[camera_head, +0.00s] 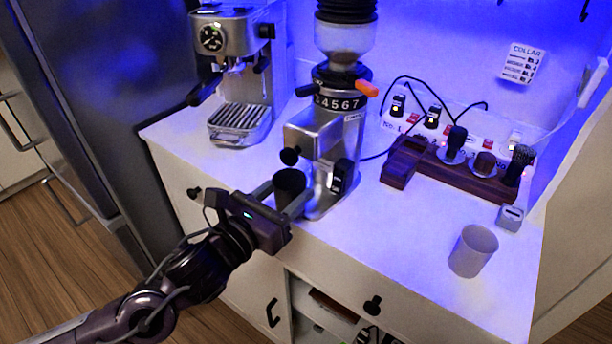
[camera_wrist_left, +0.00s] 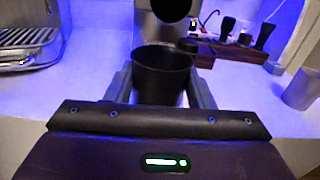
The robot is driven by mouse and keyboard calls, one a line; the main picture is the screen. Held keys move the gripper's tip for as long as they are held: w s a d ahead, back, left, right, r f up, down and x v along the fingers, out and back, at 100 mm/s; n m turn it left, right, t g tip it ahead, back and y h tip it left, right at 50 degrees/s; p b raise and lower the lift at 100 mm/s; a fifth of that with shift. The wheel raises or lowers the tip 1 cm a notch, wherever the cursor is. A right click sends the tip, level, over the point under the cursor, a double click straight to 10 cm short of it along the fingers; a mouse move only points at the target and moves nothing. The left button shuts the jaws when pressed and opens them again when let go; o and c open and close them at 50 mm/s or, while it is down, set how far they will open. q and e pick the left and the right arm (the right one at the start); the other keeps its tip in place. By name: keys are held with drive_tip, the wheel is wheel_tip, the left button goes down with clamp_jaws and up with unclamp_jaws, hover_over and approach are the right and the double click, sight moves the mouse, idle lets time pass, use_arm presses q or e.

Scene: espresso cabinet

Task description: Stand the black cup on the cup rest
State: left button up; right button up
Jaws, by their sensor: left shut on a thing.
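The black cup (camera_head: 289,186) is upright between the fingers of my left gripper (camera_head: 286,194), which is shut on it. It stands close in front of the grinder (camera_head: 325,140), at the counter's front edge. In the left wrist view the cup (camera_wrist_left: 162,75) shows its open dark rim between the two fingers (camera_wrist_left: 161,85). Its underside is hidden, so I cannot tell whether it touches anything. The espresso machine (camera_head: 235,60) stands to the left at the back, with a slatted tray (camera_head: 240,117) at its base. I cannot tell which part is the cup rest. My right gripper is out of view.
A pale grey cup (camera_head: 473,250) stands at the counter's right front. A dark wooden holder (camera_head: 465,178) with tools lies behind it, near a power strip with cables. The white counter (camera_head: 400,235) is clear between the grinder and the pale cup.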

sight(299, 186)
use_arm(q)
drive_tip(key=x, duration=0.3)
drive_tip(key=shift+r, duration=0.1)
drive_tip(key=shift+p+x, duration=0.6)
drive_tip(key=shift+x, duration=0.6)
drive_tip(key=shift+w+d+f, duration=0.15)
drive_tip(key=shift+f, duration=0.65)
